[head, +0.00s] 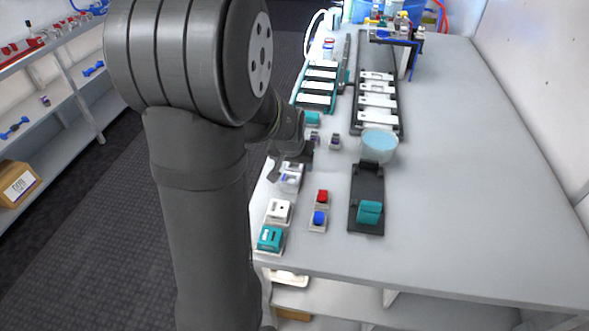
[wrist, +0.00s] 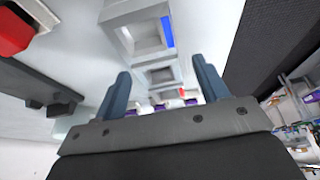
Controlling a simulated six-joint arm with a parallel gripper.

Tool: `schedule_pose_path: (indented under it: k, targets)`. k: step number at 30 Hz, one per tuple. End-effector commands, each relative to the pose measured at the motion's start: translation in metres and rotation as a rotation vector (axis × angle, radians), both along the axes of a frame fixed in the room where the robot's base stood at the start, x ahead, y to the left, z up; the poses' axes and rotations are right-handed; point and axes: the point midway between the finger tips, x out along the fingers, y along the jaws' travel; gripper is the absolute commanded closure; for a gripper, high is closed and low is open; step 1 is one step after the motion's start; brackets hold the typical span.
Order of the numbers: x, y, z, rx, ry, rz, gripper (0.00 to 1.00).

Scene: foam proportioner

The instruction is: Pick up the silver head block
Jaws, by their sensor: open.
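A silver-white block (head: 290,177), which looks like the silver head block, sits on the left side of the table, partly hidden by my gripper. In the wrist view, a pale silver block with a square opening (wrist: 160,76) shows between and beyond the fingers. My gripper (wrist: 162,68) is open, its two blue-grey fingers apart with nothing held between them. In the head view my gripper (head: 298,158) is over or just behind the silver-white block. I cannot tell its exact height or whether it touches.
In front stand a white block (head: 278,211) and a teal block (head: 270,239). To the right are a red button (head: 322,196), a blue button (head: 319,218) and a black stand (head: 367,190) with a teal piece. A light-blue-topped cup (head: 379,146) stands behind. The right table side is clear.

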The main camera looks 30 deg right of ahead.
Motion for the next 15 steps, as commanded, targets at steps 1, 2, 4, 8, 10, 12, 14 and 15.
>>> schedule_pose_path:
  k: [1, 2, 4, 8, 10, 12, 14, 15]
  targets:
    - [0.0013, -0.0018, -0.0056, 0.001, 0.001, 0.0, 0.33]
    - [0.0021, -0.0026, -0.008, 0.001, 0.001, 0.0, 0.33]
    - [0.0034, -0.0039, -0.0119, 0.0, 0.0, 0.0, 0.33]
    - [0.0042, -0.0048, -0.0137, -0.001, -0.001, 0.0, 0.33]
    - [0.0042, -0.0048, -0.0135, -0.001, -0.001, 0.0, 0.33]
    - [0.0041, -0.0047, -0.0135, -0.001, -0.001, 0.0, 0.33]
    - [0.004, -0.0047, -0.0135, -0.001, -0.001, 0.0, 0.43]
    - [0.004, -0.0047, -0.0135, -0.001, -0.001, 0.0, 0.5]
